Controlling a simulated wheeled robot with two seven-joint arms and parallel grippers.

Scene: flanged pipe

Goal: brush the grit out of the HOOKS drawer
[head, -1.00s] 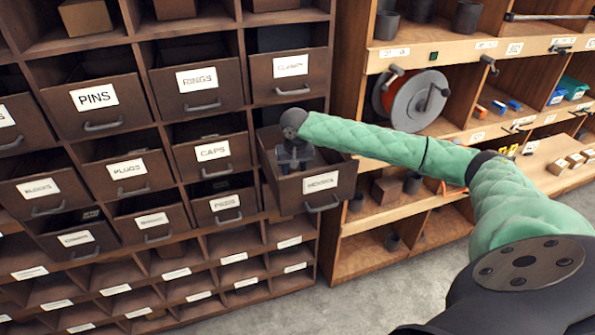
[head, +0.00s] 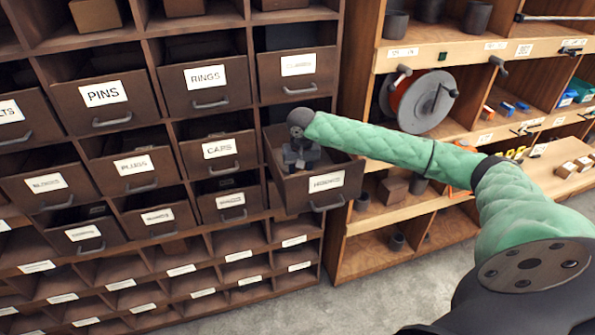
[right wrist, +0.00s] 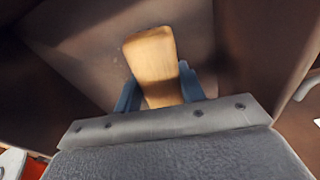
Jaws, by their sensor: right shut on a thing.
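The pulled-out drawer (head: 298,194) is dark brown with a white label and a grey handle; the label's print is too blurred to read for sure. My right gripper (head: 300,160) reaches down into it from above. In the right wrist view the gripper (right wrist: 160,88) is shut on a pale wooden piece, seemingly the brush (right wrist: 152,62), over the drawer's floor (right wrist: 85,45). The bristles are hidden. A few faint pale specks show on the floor left of the brush; I cannot tell whether they are grit. My left gripper is not in view.
Other labelled drawers, such as RINGS (head: 205,84) and CAPS (head: 217,155), surround it to the left and above. Open bins run below. A wooden shelf unit with a cable reel (head: 425,102) stands to the right, behind my right arm. Grey floor (head: 270,312) is clear below.

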